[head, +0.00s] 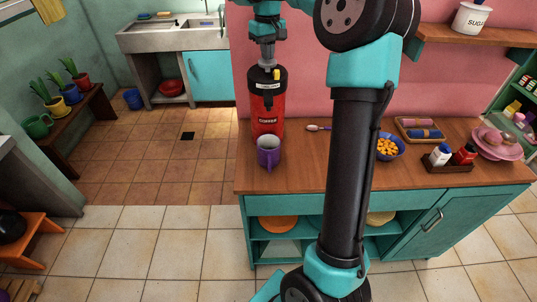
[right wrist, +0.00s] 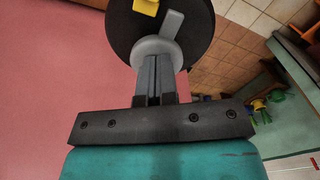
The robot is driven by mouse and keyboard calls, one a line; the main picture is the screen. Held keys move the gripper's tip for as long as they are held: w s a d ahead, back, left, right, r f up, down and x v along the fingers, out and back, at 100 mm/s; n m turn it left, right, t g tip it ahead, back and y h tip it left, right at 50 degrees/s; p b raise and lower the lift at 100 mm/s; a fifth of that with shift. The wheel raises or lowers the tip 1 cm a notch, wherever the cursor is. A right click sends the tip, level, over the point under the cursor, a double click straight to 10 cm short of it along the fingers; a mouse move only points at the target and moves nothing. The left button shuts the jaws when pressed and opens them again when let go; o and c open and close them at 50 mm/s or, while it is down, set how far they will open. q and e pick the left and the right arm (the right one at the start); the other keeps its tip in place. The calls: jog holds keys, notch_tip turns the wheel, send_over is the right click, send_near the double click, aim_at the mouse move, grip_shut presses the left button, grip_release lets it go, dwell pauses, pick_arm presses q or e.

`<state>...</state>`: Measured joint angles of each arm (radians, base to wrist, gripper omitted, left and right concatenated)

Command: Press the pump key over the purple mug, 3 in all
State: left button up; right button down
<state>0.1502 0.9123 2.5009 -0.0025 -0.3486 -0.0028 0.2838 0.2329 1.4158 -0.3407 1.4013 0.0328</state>
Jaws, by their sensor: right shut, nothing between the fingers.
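A red coffee dispenser (head: 267,118) with a black top stands at the left end of the wooden counter. The purple mug (head: 268,153) stands upright in front of it, below the black head. My right gripper (head: 267,50) points down just above the dispenser's top, its fingers closed and empty. In the right wrist view the closed fingers (right wrist: 154,75) meet the grey round pump key (right wrist: 160,48) on the black lid (right wrist: 194,22); I cannot tell whether it is pressed down. A yellow piece (right wrist: 146,6) sits on the lid. My left gripper is not in view.
My right arm crosses the middle of the head view and hides part of the counter. A spoon (head: 318,128), a blue bowl (head: 389,147) of orange pieces and a wooden caddy (head: 437,164) of shakers stand to the right. The counter's left edge is close to the mug.

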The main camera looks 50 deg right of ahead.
jog(key=shift+r, duration=0.7)
jog(key=shift+f, duration=0.2)
jog(key=shift+f, duration=0.35)
jog(key=shift+f, duration=0.3)
jog(key=shift+f, duration=0.95)
jog(key=shift+r, duration=1.8)
